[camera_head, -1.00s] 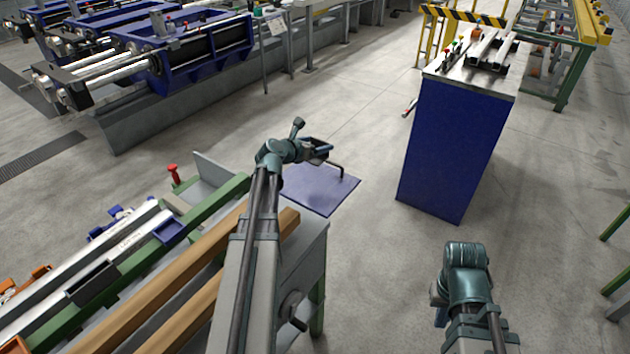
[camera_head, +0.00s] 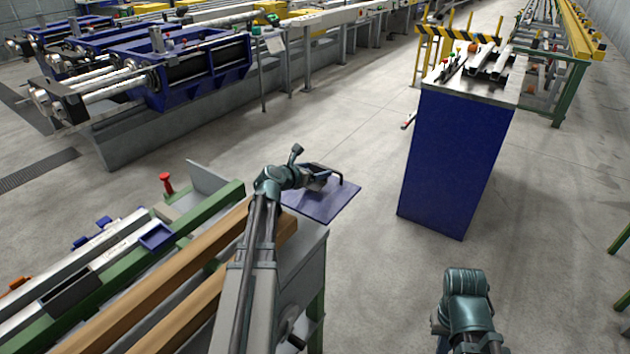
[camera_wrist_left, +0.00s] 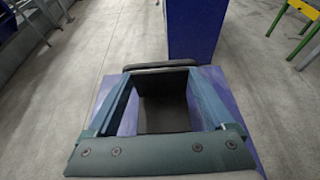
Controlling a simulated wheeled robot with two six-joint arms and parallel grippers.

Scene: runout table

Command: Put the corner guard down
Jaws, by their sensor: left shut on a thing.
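The corner guard (camera_wrist_left: 165,112) is a dark piece between the two fingers of my left gripper in the left wrist view. My left gripper (camera_head: 318,180) is shut on it and shows in front of the flat blue plate (camera_head: 322,207) in the head view. The guard's lower part is hidden, and I cannot tell whether it touches the plate. A dark bent bar (camera_head: 343,180) shows just beyond the gripper, and also across the far side in the wrist view (camera_wrist_left: 160,66). My right arm is at the lower right; its fingers are mostly hidden.
A tall blue cabinet (camera_head: 455,160) with parts on top stands beyond the plate to the right. A bench with wooden beams (camera_head: 190,268) and green rails is at the left. Grey floor (camera_head: 380,270) is clear between the bench and my right arm.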

